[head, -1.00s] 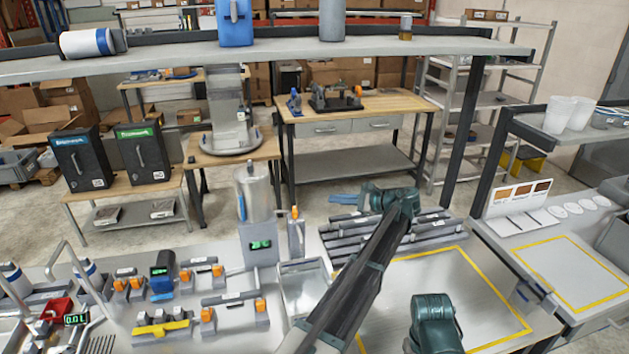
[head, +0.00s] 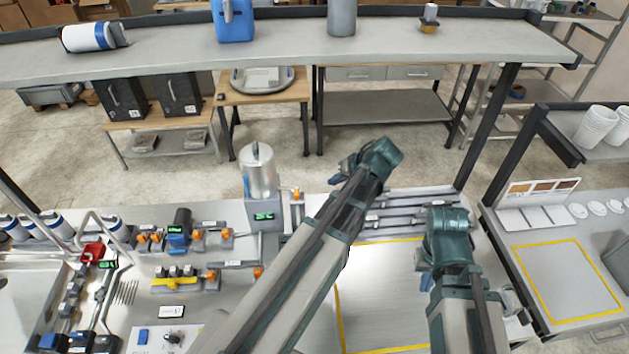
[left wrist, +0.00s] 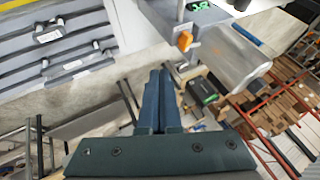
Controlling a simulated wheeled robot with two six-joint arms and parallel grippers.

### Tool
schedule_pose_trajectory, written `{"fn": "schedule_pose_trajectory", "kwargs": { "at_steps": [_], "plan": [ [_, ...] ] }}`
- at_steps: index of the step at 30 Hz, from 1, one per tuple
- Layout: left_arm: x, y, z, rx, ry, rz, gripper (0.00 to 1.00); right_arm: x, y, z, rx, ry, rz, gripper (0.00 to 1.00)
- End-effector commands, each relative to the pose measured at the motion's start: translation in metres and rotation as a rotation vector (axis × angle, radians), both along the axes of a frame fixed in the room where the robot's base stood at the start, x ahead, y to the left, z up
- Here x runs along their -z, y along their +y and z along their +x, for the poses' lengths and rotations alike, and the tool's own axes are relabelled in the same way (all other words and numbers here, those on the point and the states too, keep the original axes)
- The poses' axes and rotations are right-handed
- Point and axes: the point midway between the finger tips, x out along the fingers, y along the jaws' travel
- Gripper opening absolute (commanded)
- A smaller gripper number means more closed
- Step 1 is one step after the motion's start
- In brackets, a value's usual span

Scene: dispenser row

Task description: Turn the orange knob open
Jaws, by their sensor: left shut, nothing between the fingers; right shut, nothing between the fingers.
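An orange knob (head: 297,192) sits on a slim grey post just right of a dispenser with a clear canister (head: 258,172) and a green display (head: 264,217). In the left wrist view, an orange knob (left wrist: 184,40) shows beyond my fingertips, slightly to the right. My left gripper (head: 338,179) is shut and empty, right of the knob and apart from it. Its closed fingers also show in the left wrist view (left wrist: 158,76). My right gripper (head: 421,262) is shut and only partly visible, over the yellow-outlined area, away from the knob.
Several other orange knobs (head: 226,233) stand on small fixtures at the left of the bench. Dark-topped bars (head: 420,200) lie behind my arms. A long shelf (head: 400,45) spans above the bench. The yellow-outlined area (head: 385,300) is largely clear.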

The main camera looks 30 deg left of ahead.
Motion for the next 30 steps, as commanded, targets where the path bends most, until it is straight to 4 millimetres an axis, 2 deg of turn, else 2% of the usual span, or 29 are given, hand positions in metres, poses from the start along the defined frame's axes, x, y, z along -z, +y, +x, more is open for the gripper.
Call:
{"fn": "schedule_pose_trajectory", "kwargs": {
  "at_steps": [5,19,24,30],
  "plan": [
    [0.021,0.011,0.003,0.000,0.001,0.002,0.00,0.021,0.000,0.000,-0.003,-0.001,0.000,0.00],
    [0.085,0.058,0.017,0.001,0.001,0.003,0.00,0.086,0.000,0.001,0.001,-0.004,0.000,0.00],
    [0.079,0.079,0.006,0.000,0.002,0.003,0.00,0.079,0.000,0.001,0.002,-0.004,0.000,0.00],
    [0.079,0.092,0.001,0.002,0.003,0.002,0.00,0.079,0.000,0.001,0.002,-0.004,0.000,0.00]
  ]
}}
